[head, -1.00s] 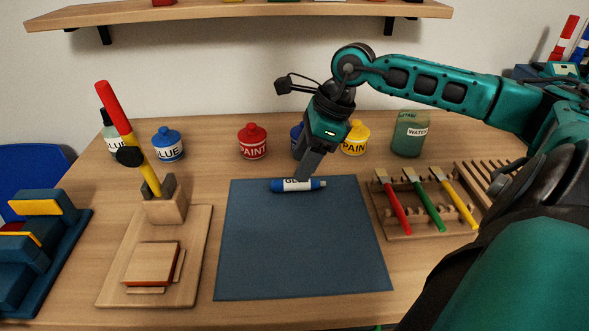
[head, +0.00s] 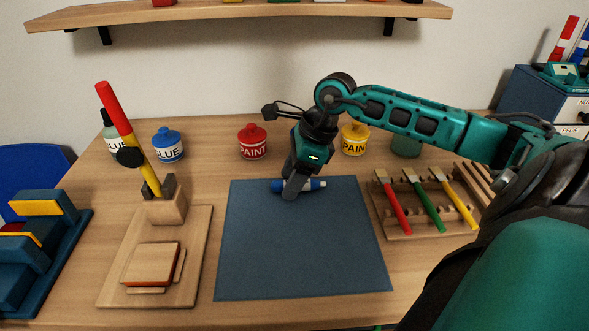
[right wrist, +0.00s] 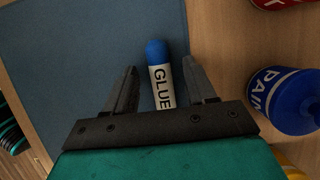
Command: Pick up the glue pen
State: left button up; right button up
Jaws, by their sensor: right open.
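The glue pen, a blue tube with a white GLUE label, lies at the top edge of the dark blue mat (head: 300,250). In the head view its blue end (head: 315,184) shows beside my gripper, which hides the middle. My right gripper (head: 290,194) is open and lowered over the pen. In the right wrist view the glue pen (right wrist: 160,80) lies between the two open fingers (right wrist: 162,85), closer to the right finger, with a gap to the left one. My left gripper is in neither view.
Paint pots stand behind the mat: blue (head: 168,146), red (head: 252,142) and yellow (head: 355,139). A rack of brushes (head: 425,205) is right of the mat. A wooden stand (head: 165,270) is on the left. The lower mat is clear.

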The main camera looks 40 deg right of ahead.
jog(key=shift+f, duration=0.15)
grip_shut()
dwell(0.4)
